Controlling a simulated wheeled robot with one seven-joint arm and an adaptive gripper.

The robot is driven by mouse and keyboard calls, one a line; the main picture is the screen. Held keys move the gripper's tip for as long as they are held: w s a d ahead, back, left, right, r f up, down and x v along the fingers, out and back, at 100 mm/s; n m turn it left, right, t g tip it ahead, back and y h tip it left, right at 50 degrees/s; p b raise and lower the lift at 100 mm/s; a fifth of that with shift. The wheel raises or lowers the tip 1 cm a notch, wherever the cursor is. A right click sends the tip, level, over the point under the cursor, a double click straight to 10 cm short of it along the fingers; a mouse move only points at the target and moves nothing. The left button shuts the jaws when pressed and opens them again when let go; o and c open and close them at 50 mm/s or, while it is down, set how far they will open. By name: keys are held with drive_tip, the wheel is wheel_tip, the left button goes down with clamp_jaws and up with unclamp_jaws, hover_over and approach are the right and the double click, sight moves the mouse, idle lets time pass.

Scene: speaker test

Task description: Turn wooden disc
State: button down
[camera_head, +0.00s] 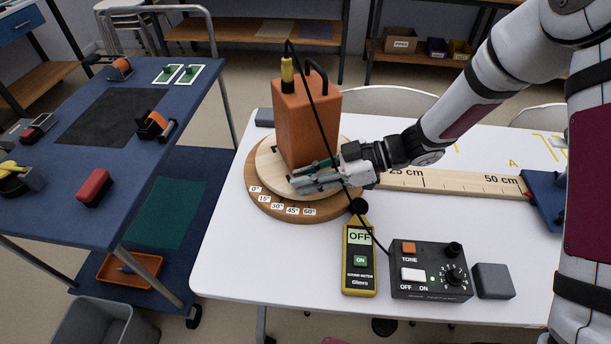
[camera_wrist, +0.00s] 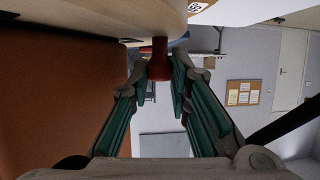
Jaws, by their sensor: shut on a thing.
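The pale wooden disc (camera_head: 266,165) lies on a wider brown base (camera_head: 240,189) with labels from 0° to 60° along its front edge. An orange box-shaped speaker (camera_head: 300,115) stands upright on the disc. My gripper (camera_head: 293,181) reaches in from the right, low over the disc's front, beside the speaker. In the wrist view, my gripper (camera_wrist: 161,70) is shut on a dark red peg (camera_wrist: 160,56) at the edge of the pale disc (camera_wrist: 110,14). The peg is hidden in the head view. I cannot tell which angle the disc points to.
A black cable runs from the speaker past my gripper to the tone box (camera_head: 430,270). A yellow sound meter (camera_head: 359,262) reading OFF lies before the disc. A ruler board (camera_head: 450,184) extends right. A grey block (camera_head: 493,281) sits right of the tone box.

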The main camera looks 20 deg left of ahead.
drive_tip(key=c, duration=1.8)
unclamp_jaws()
drive_tip(key=shift+o, duration=0.2)
drive_tip(key=v, duration=1.2)
drive_tip(key=shift+w, duration=0.1)
